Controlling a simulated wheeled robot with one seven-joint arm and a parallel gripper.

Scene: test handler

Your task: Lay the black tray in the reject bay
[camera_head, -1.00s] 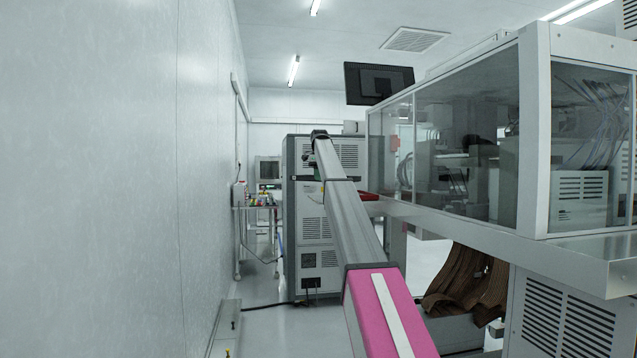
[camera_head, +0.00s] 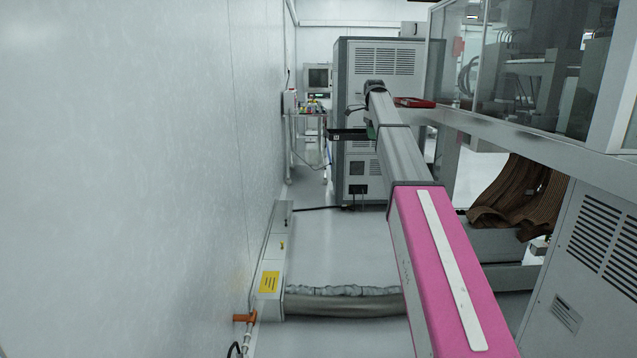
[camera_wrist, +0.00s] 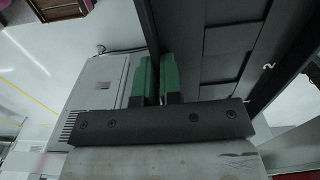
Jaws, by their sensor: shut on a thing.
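The black tray (camera_head: 349,134) shows in the camera_head view as a thin dark slab, held level in the air at the far end of my arm. My gripper (camera_head: 372,131) is at its right end. In the camera_wrist view my gripper's green fingers (camera_wrist: 157,78) are shut on the wall of the black tray (camera_wrist: 225,78), whose ribbed dark surface and pale "2" mark fill the right side. A red tray-like thing (camera_head: 414,102) lies on the machine ledge right of my gripper. I cannot tell whether it is the reject bay.
A grey cabinet (camera_head: 374,80) stands just behind the gripper. The glazed machine (camera_head: 540,70) lines the right side and a wall the left. A cart (camera_head: 308,112) with small items stands beyond. A thick hose (camera_head: 345,303) crosses the floor; open floor lies between.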

